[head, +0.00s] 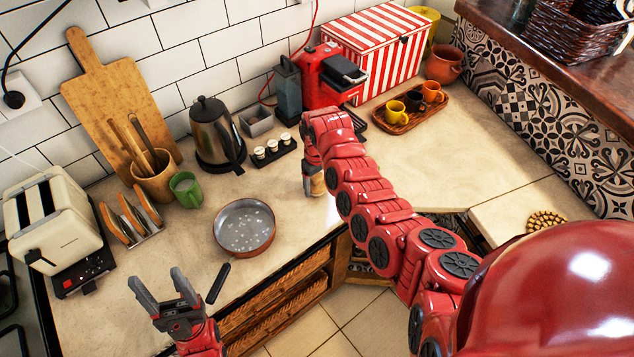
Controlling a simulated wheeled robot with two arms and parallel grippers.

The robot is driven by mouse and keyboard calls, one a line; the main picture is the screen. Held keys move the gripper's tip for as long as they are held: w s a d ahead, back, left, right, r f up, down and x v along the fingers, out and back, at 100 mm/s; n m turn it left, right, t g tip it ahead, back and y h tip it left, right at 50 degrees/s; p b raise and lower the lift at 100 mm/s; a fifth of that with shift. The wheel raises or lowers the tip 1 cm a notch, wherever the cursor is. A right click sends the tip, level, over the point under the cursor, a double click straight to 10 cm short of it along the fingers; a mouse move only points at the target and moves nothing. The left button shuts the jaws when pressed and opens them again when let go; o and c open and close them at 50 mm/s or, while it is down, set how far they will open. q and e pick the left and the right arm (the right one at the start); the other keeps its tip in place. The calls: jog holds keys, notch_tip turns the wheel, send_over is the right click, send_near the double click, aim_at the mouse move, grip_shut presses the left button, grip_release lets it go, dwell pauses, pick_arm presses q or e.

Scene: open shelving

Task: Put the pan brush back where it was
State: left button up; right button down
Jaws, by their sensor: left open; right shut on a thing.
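My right gripper (313,168) points down over the counter at the centre and is shut on a small tan and dark thing (315,186), likely the pan brush, mostly hidden by the gripper. I cannot tell whether it touches the counter. A copper-coloured pan (245,227) lies to the left of it, with pale specks inside and its dark handle (218,283) pointing towards the front edge. My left gripper (157,284) is open and empty at the lower left, left of the pan handle.
A red coffee machine (325,78) is behind my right arm. Counter right of the arm is mostly clear.

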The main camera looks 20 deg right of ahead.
aim_at(317, 175)
jog(key=shift+f, duration=0.5)
grip_release()
jog(key=shift+f, duration=0.1)
jog(key=shift+r, duration=0.2)
jog(key=shift+w+r, duration=0.1)
jog(key=shift+r, duration=0.05)
notch_tip(317, 175, up, 6)
jog(key=shift+f+b, duration=0.25)
jog(key=shift+b, duration=0.9)
notch_tip(317, 175, up, 5)
jog(key=shift+r, duration=0.1)
jog(key=shift+r+p, duration=0.3)
jog(key=shift+r, duration=0.15)
